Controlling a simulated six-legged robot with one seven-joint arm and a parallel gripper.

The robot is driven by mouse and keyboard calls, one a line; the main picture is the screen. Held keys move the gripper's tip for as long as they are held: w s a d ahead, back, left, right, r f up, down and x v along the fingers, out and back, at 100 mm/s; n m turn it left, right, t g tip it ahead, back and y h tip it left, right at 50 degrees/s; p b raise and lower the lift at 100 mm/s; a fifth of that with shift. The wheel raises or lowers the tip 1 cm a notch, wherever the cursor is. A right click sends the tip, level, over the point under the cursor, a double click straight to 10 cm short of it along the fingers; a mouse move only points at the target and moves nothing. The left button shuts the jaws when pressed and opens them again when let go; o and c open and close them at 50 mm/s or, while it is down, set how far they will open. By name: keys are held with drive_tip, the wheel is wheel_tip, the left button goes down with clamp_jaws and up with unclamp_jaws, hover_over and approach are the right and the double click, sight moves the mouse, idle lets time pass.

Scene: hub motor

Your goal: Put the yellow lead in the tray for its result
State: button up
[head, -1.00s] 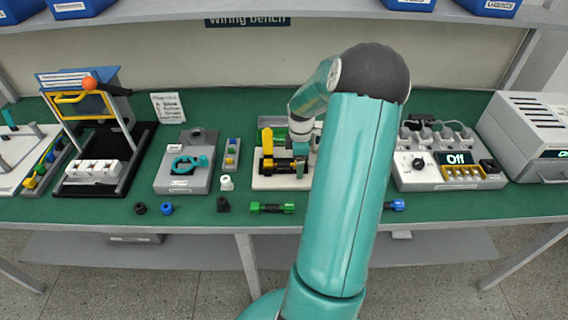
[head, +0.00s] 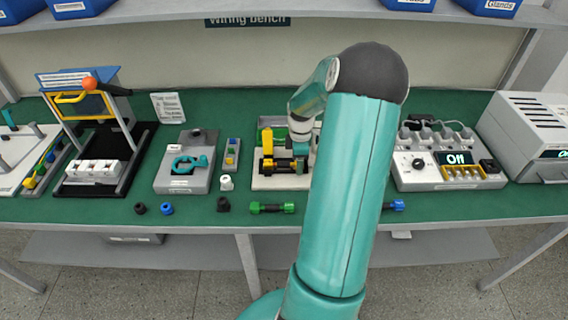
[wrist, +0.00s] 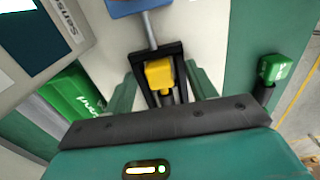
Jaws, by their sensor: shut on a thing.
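The yellow lead (head: 271,163) has a black body and yellow ends. It lies sideways at the fixture on a pale base (head: 262,183); one yellow end shows in the wrist view (wrist: 159,75), over a black cradle. My gripper (wrist: 163,88) has a finger on each side of it and is shut on it; in the head view my arm hides much of the gripper. I cannot tell whether the lead is clear of the cradle. A green tray (head: 272,121) stands behind the fixture; in the wrist view it (wrist: 78,102) carries partly hidden white lettering.
A yellow upright handle (head: 267,141) stands at the fixture's left. A green-ended lead (head: 272,208) lies in front, a blue-ended part (head: 398,205) further right. A grey clamp block (head: 183,180) stands left.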

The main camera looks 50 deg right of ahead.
drive_tip(key=shift+r, duration=0.2)
drive_tip(key=shift+w+d+r, duration=0.15)
drive_tip(key=shift+d+r, duration=0.05)
drive_tip(key=shift+r, duration=0.35)
drive_tip(key=shift+a+r, duration=0.1)
drive_tip(key=shift+r, duration=0.15)
clamp_jaws()
drive_tip(key=shift+s+a+r, duration=0.2)
drive_tip(key=shift+s+r, duration=0.05)
drive_tip(key=shift+w+d, duration=0.2)
drive_tip(key=shift+s+a+r, duration=0.1)
drive_tip(key=shift+s+r, duration=0.05)
drive_tip(key=shift+r, duration=0.3)
drive_tip(key=shift+r, duration=1.8)
